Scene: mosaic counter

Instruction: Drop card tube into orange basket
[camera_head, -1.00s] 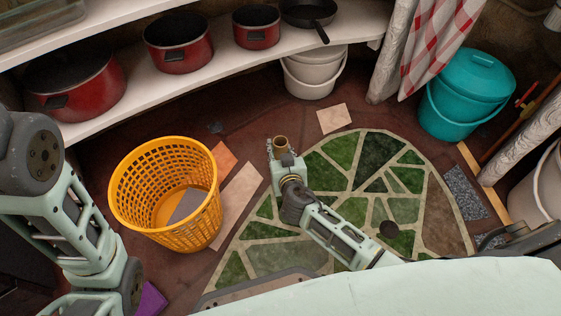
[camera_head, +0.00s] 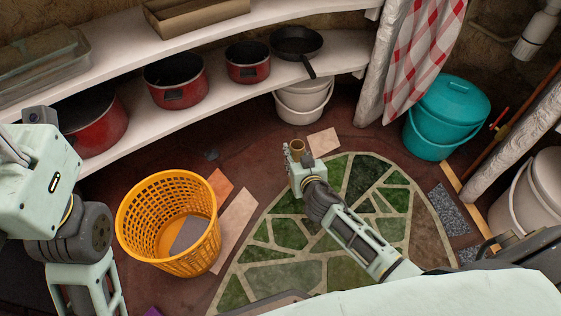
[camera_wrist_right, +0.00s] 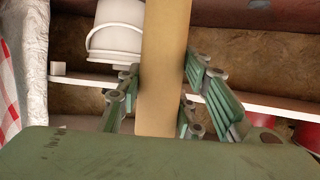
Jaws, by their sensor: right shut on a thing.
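The card tube (camera_head: 297,147) is a tan cylinder with an open top. In the right wrist view the tube (camera_wrist_right: 164,65) runs between the green fingers of the gripper (camera_wrist_right: 163,95). The orange basket (camera_head: 168,222) stands on the floor, to the left of the right gripper and apart from it. A grey flat piece shows at the basket's bottom. My left arm shows at the left edge, but its fingers cannot be made out.
A white shelf (camera_head: 225,98) with red pots (camera_head: 174,80) and a dark pan (camera_head: 297,43) runs along the back. A white bucket (camera_head: 304,100) stands under it. A teal bucket (camera_head: 446,115) stands at the right. Loose tiles (camera_head: 236,230) lie between basket and mosaic.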

